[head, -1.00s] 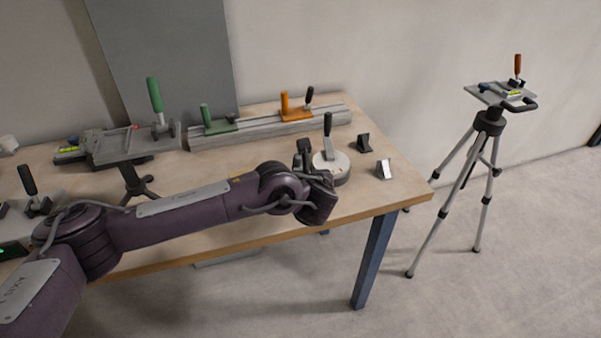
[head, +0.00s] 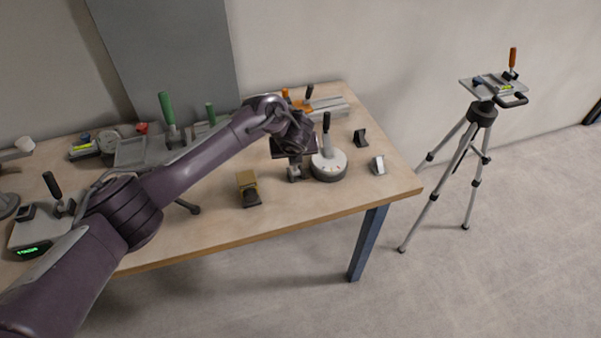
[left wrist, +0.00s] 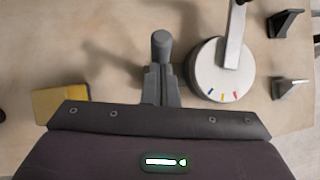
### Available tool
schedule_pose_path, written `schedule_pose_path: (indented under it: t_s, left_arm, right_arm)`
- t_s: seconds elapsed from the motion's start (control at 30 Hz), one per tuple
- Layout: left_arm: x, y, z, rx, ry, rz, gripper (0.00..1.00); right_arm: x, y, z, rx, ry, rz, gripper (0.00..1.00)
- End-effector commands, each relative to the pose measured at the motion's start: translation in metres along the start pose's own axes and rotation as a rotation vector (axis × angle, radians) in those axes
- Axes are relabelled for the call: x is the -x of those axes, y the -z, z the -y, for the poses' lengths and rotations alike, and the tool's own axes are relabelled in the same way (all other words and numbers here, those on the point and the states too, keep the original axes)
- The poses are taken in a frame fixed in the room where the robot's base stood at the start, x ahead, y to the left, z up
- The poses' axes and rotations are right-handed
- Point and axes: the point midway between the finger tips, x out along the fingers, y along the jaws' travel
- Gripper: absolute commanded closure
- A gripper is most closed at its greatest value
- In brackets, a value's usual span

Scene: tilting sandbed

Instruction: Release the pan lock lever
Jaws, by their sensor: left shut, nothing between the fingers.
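A round pale disc base (head: 329,167) with small coloured marks on its rim stands near the table's right end. An upright lever (head: 326,128) with a black grip rises from it; I cannot tell from a label whether it is the pan lock lever. In the left wrist view the disc (left wrist: 215,80) is right of centre and the lever's pale arm (left wrist: 236,38) runs off the top edge. My left gripper (head: 294,174) points down just left of the disc, apart from the lever. Its fingers (left wrist: 161,75) are shut and empty. My right gripper is not in view.
Two small wedge-shaped blocks (head: 360,137) (head: 378,165) stand right of the disc. A yellow-and-black block (head: 248,189) lies left of my gripper. A tripod (head: 482,118) stands on the floor at right.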

Motion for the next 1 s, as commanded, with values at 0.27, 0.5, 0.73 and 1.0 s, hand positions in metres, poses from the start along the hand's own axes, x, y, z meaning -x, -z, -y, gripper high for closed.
schedule_pose_path:
  t_s: [0.27,0.5,0.73,1.0]
  left_arm:
    - [-0.004,-0.007,-0.002,0.002,0.000,0.004,1.00]
    - [-0.004,-0.011,-0.003,0.004,-0.002,0.008,1.00]
    - [-0.003,-0.013,-0.003,0.007,-0.002,0.011,1.00]
    - [0.002,-0.017,-0.004,0.008,-0.003,0.014,1.00]
  right_arm:
    - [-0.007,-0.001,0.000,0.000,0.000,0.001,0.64]
    - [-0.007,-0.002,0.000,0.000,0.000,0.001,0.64]
    - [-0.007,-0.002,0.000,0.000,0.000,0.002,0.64]
    - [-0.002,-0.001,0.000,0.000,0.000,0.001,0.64]
